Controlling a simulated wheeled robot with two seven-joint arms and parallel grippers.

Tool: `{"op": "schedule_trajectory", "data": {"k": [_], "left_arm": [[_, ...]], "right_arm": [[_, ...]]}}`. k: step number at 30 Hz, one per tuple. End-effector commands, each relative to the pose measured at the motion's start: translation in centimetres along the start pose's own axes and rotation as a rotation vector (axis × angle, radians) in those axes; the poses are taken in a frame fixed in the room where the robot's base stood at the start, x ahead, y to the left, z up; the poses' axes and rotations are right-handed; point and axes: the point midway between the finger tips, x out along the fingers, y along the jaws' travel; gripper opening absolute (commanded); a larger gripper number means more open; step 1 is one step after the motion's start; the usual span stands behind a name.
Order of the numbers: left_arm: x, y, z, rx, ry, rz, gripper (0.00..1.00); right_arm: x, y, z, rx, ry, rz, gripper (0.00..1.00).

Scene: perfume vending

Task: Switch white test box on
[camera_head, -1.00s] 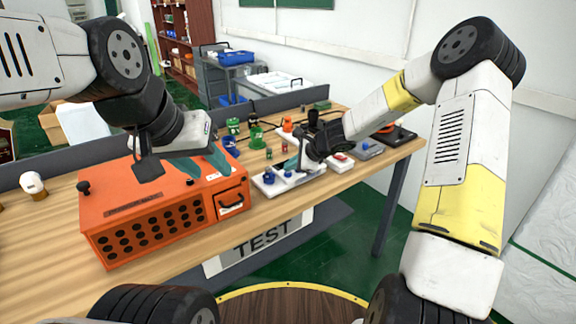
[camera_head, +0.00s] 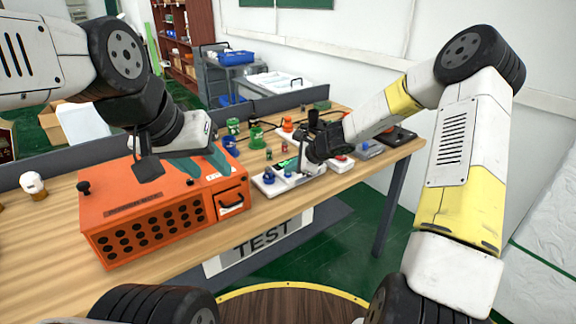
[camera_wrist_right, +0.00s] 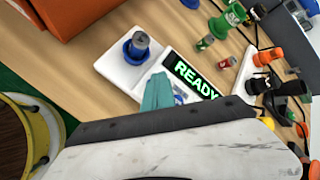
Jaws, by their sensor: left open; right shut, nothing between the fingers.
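The white test box (camera_head: 270,187) stands near the table's front edge, right of the orange box. It also shows in the right wrist view (camera_wrist_right: 115,68), with a lit green READY display (camera_wrist_right: 193,74) and a small grey-capped item on a blue round base (camera_wrist_right: 138,46). My right gripper (camera_head: 301,163) is at the white box; in the wrist view its teal fingers (camera_wrist_right: 157,92) are shut and empty beside the display, over the box. Whether they touch it I cannot tell. My left gripper (camera_head: 218,158) is open and empty above the orange box.
The orange box (camera_head: 150,200) stands on the wooden table (camera_head: 45,240), left of the white box. Green, blue and orange items (camera_head: 255,137) stand behind. Other small devices (camera_head: 370,148) stand to the right. The table's left front is clear.

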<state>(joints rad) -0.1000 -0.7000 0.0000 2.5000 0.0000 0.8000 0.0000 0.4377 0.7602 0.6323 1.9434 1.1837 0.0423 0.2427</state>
Motion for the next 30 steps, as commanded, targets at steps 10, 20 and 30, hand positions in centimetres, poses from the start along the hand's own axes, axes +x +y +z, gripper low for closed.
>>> {"op": "schedule_trajectory", "data": {"k": [10, 20, 30], "left_arm": [[0.0, 0.0, 0.0, 0.000, 0.000, 0.000, 0.44], [0.0, 0.0, 0.0, 0.000, 0.000, 0.000, 0.44], [0.0, 0.0, 0.0, 0.000, 0.000, 0.000, 0.44]], "right_arm": [[-1.0, -0.8, 0.7, -0.003, 0.002, -0.001, 0.00], [-1.2, -0.9, 0.8, 0.000, 0.001, 0.000, 0.00], [-3.0, -2.2, 2.3, -0.006, 0.001, -0.002, 0.00]]}}
